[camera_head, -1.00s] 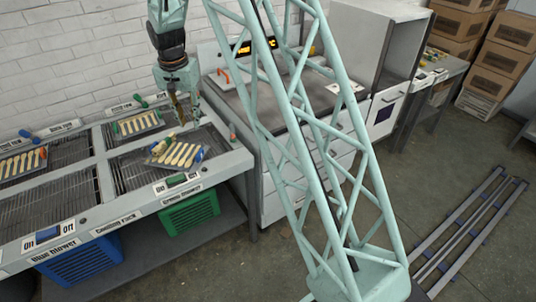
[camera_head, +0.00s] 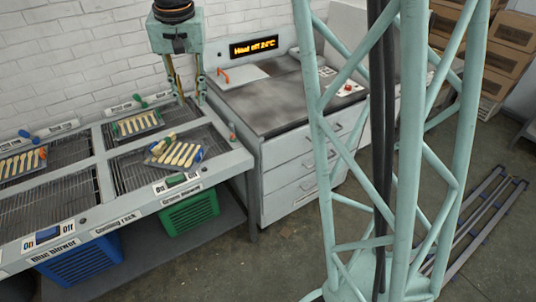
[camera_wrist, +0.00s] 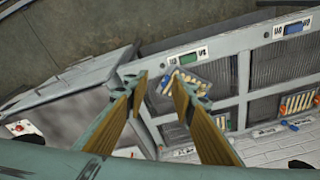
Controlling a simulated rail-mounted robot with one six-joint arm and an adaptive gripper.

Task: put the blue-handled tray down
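The blue-handled tray (camera_head: 163,160) lies on the front part of the right-hand rack cell with several pale wooden spoons on it, at a slant to the cell. Its blue end (camera_head: 199,155) is on the right. My gripper (camera_head: 189,98) is open and empty, above and behind the tray, clear of it. In the wrist view my gripper (camera_wrist: 156,82) has its two fingers spread with nothing between them. The tray (camera_wrist: 202,73) shows there partly behind the right finger.
The cooling rack (camera_head: 103,170) has metal grilles. A green-handled tray (camera_head: 152,118) lies behind the blue-handled one, and another spoon tray (camera_head: 20,160) is at the left. A grey-topped cabinet (camera_head: 270,105) stands right of the rack. The front left grille (camera_head: 50,200) is bare.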

